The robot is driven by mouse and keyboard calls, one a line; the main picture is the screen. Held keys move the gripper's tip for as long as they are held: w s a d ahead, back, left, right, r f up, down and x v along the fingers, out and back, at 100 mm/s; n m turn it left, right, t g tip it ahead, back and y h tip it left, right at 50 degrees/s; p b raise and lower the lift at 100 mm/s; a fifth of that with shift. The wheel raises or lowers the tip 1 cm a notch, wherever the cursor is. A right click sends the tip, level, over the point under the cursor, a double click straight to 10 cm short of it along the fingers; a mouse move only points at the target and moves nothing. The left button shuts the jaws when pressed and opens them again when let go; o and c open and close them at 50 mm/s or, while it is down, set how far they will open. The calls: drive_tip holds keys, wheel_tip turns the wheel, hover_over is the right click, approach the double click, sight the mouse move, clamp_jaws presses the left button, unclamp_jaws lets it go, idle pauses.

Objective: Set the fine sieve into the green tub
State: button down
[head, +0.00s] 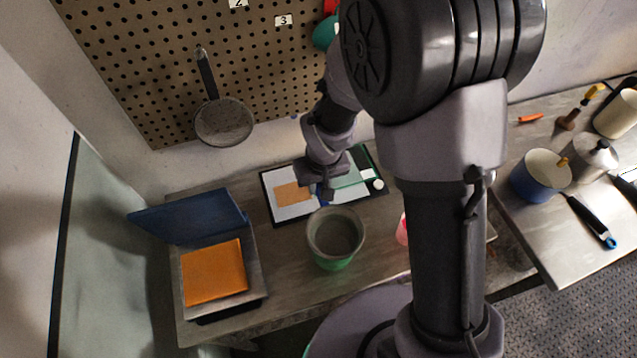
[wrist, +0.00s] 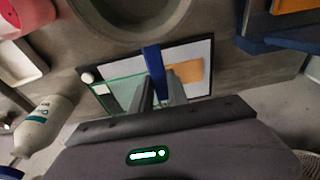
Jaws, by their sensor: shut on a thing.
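The green tub (head: 334,263) stands on the left worktop, and only its lower green wall shows clearly. A grey round sieve (head: 335,234) covers its mouth from above; I cannot tell whether it rests in the tub or hangs just over it. In the wrist view the sieve's grey rim (wrist: 130,33) is cut off by the top edge. A blue handle (wrist: 153,62) runs from the rim to my gripper (wrist: 157,95). My gripper is shut on this handle, just behind the tub in the head view (head: 324,192).
Another round sieve (head: 223,122) with a dark handle hangs on the pegboard (head: 150,60). A box with an orange pad (head: 214,272) and raised blue lid (head: 190,217) stands at left. A board with an orange patch (head: 292,194) lies behind the tub. A blue pot (head: 532,182) stands at right.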

drive_tip(key=shift+f+b, duration=0.35)
drive_tip(key=c, duration=1.2)
unclamp_jaws()
drive_tip(key=s+r+p, duration=0.3)
drive_tip(key=r+p, duration=0.1)
drive_tip(key=r, duration=1.3)
drive_tip(key=shift+d, duration=0.45)
drive_tip(key=shift+r, duration=0.1)
